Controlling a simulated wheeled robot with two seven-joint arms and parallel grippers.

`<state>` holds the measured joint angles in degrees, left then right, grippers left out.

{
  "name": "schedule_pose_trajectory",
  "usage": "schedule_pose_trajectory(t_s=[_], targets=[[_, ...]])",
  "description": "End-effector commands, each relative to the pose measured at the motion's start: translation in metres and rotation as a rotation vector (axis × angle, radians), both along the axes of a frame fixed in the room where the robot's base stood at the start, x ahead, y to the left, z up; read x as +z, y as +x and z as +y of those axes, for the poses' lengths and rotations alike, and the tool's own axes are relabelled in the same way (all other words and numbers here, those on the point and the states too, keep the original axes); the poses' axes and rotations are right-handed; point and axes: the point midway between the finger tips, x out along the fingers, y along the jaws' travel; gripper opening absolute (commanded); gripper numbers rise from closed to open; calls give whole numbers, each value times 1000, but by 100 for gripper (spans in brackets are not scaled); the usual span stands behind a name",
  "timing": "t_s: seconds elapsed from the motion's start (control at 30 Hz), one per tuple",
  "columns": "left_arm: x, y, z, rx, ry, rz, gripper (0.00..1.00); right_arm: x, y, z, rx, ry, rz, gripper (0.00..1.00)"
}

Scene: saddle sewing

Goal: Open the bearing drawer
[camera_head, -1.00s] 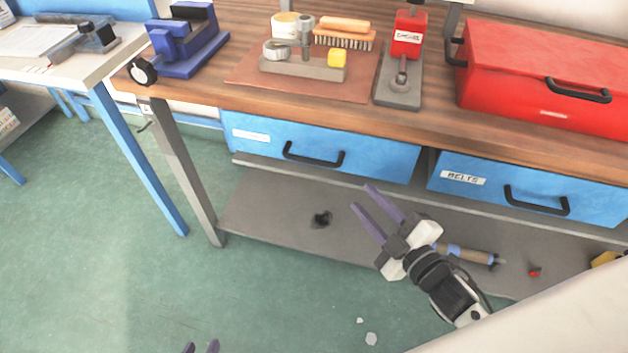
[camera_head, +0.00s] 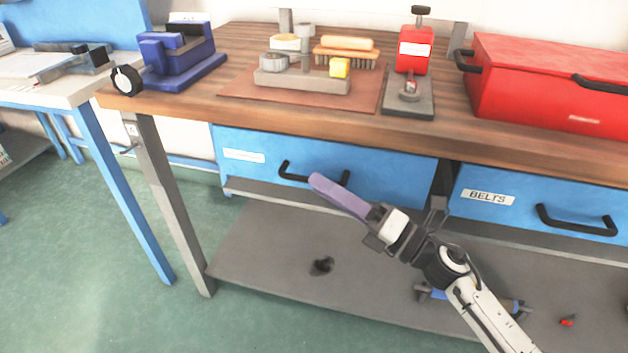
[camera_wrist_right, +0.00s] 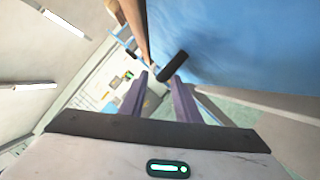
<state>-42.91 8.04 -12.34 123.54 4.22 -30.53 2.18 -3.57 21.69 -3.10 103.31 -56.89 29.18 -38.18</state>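The left blue drawer (camera_head: 385,178) under the bench top looks closed. Its white label (camera_head: 244,156) is too small to read. Its black bar handle (camera_head: 296,178) is partly covered by my right gripper (camera_head: 320,184). In the right wrist view the two purple fingers of the right gripper (camera_wrist_right: 160,85) stand apart, with the black handle (camera_wrist_right: 173,67) at the tips, seeming to lie between them. I cannot tell whether they touch it. The right drawer (camera_head: 510,205) is labelled BELTS and looks closed. My left gripper is not in view.
The wooden bench top (camera_head: 190,107) carries a blue vise (camera_head: 180,62), a red toolbox (camera_head: 540,85) and a red press (camera_head: 413,52). A grey lower shelf (camera_head: 260,250) holds loose tools under the drawers. The floor at left front is free.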

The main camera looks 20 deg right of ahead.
Motion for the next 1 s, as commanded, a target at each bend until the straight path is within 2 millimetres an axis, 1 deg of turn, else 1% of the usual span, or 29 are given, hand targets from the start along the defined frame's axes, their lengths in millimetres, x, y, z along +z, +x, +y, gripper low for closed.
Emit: schedule_pose_trajectory(t_s=[0.03,0.1,0.2,0.33,0.57,0.6,0.73,1.0], targets=[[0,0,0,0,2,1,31,3,7,5,-1,0,-2,29],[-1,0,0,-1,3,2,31,5,14,10,0,2,-1,29],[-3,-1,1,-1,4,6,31,6,21,15,-1,1,0,29],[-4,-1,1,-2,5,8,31,6,24,18,-1,2,2,29],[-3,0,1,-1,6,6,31,6,24,18,-1,2,2,29],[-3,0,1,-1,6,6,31,6,24,18,-1,2,2,23],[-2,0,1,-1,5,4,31,6,24,18,-1,2,2,1],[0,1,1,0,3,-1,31,6,24,19,-1,2,2,0]])
